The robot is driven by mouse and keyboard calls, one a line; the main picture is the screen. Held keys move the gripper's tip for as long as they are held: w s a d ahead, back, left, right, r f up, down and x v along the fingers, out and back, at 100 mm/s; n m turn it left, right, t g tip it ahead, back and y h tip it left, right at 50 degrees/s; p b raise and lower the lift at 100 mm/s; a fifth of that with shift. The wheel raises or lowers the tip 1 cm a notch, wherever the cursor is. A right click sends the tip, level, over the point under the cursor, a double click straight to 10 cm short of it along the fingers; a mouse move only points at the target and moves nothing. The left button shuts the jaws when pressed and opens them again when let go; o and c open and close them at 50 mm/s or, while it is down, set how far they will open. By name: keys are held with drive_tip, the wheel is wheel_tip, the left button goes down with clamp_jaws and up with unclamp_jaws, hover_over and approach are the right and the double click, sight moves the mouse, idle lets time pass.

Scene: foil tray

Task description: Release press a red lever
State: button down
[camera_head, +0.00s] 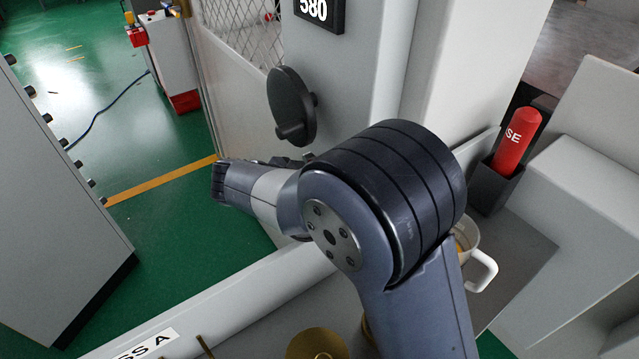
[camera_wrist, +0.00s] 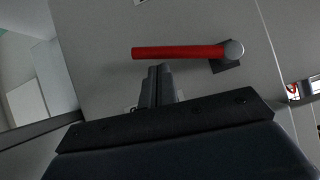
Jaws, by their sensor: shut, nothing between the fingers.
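In the wrist view a red lever (camera_wrist: 180,53) lies across the picture as a long rod. Its right end meets a round grey cap (camera_wrist: 233,50) beside a dark bracket (camera_wrist: 226,66) on a pale grey panel. My gripper (camera_wrist: 160,68) is shut and empty, its tips just below the rod's left part in the picture. I cannot tell whether they touch it. In the head view a red cylinder (camera_head: 517,140) marked "SE" stands tilted in a dark holder (camera_head: 494,188); I cannot tell whether it is the same lever. My fingertips are not clear there.
A black round knob or disc (camera_head: 291,104) stands out from the grey cabinet beside my arm. A white mug (camera_head: 482,268) is partly hidden behind my arm. A sign reading 580 (camera_head: 318,12) is above. Open green floor (camera_head: 175,240) lies to the left.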

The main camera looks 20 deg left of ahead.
drive_tip(key=v, duration=0.9)
drive_tip(key=shift+s+a+r+b, duration=0.2)
drive_tip(key=shift+s+b, duration=0.1)
drive_tip(key=shift+b, duration=0.1)
